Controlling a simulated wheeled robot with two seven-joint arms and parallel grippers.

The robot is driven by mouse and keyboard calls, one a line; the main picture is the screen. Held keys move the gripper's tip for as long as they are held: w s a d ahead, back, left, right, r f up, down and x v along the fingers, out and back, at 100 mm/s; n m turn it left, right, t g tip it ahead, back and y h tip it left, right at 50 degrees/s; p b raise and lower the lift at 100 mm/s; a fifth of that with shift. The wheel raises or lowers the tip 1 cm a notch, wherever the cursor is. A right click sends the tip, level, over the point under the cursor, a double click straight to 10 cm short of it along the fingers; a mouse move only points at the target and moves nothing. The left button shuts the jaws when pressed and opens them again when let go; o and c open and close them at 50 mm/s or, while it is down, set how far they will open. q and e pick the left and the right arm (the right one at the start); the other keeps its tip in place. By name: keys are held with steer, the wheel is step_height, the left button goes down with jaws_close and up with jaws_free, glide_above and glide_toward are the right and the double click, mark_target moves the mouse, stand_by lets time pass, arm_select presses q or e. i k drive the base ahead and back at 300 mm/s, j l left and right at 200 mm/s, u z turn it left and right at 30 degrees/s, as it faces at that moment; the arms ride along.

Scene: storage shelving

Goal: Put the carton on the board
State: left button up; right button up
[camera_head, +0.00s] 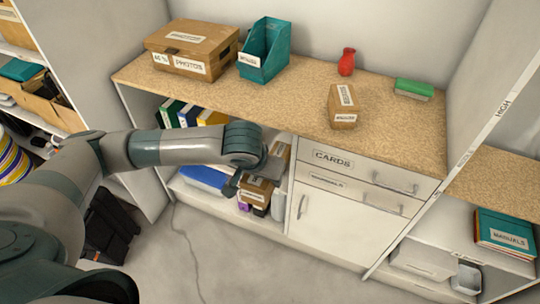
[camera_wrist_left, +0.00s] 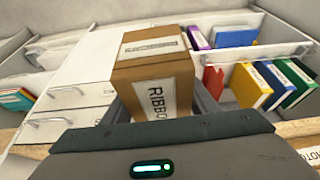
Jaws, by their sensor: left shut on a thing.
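A brown carton (camera_wrist_left: 155,75) with white labels, one reading "RIBBO…", sits between the fingers of my left gripper (camera_wrist_left: 160,105) in the left wrist view. In the head view my left gripper (camera_head: 257,180) is at the open shelf bay below the worktop, shut on this carton (camera_head: 255,193), which is partly hidden by the hand. The tan speckled worktop board (camera_head: 255,95) lies above and behind it. Another small labelled carton (camera_head: 343,108) stands on that worktop. My right gripper is not in view.
On the worktop are a PHOTOS box (camera_head: 190,48), a teal file holder (camera_head: 265,50), a red vase (camera_head: 347,62) and a green-topped item (camera_head: 414,89). Binders (camera_head: 190,115) stand in the bay. Drawers (camera_head: 360,170) are on the right. The worktop's middle is clear.

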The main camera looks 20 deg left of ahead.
mark_target(519, 181)
steer(key=l+z, duration=0.1)
steer(key=l, duration=1)
steer(key=i+l+z, duration=0.15)
steer(key=l, duration=0.4)
steer(key=l+z, duration=0.1)
steer(key=l, duration=0.45)
steer(key=i+l+z, duration=0.1)
steer(key=l, duration=0.45)
steer(key=i+l, duration=0.1)
steer(key=l, duration=0.45)
steer(key=z, duration=0.05)
